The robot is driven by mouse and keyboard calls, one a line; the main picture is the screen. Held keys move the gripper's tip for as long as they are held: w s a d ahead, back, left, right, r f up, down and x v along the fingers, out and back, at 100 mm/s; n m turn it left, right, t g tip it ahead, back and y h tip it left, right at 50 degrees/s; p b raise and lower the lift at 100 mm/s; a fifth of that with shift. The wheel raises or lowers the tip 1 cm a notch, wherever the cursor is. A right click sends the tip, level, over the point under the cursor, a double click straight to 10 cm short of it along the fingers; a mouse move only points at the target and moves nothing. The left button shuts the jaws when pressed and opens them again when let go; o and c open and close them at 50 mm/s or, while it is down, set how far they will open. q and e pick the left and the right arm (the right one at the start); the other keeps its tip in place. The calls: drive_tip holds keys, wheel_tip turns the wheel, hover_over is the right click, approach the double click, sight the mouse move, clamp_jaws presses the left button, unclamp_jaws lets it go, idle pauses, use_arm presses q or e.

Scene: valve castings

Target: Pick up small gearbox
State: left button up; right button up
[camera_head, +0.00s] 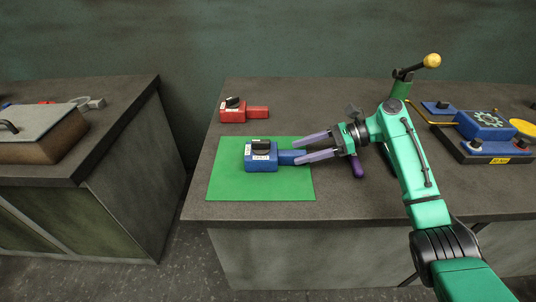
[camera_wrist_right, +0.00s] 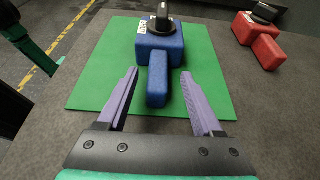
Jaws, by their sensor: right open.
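A small blue gearbox (camera_head: 261,158) with a black knob on top and a white label sits on a green mat (camera_head: 225,182). Its narrow blue arm points right, toward my right gripper (camera_head: 306,150). The gripper's purple fingers are open, with the end of that arm between or just above them in the head view. In the right wrist view the gearbox (camera_wrist_right: 160,44) is ahead, and its arm reaches back between the open fingers of my gripper (camera_wrist_right: 157,98). I see gaps on both sides of the arm. My left gripper is not in view.
A red gearbox-like part (camera_head: 233,115) with a black knob stands behind the mat. At right is a dark tray (camera_head: 461,151) with a blue gear device (camera_head: 484,124). A purple-handled item (camera_head: 357,167) lies under my wrist. A separate bench (camera_head: 118,118) stands left across a gap.

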sight(297, 151)
drive_tip(key=x, duration=0.3)
drive_tip(key=shift+s, duration=0.25)
drive_tip(key=shift+w+a+f, duration=0.1)
drive_tip(key=shift+a, duration=0.15)
drive_tip(key=shift+d, duration=0.1)
clamp_jaws()
idle(0.6)
drive_tip(key=shift+w, duration=0.1)
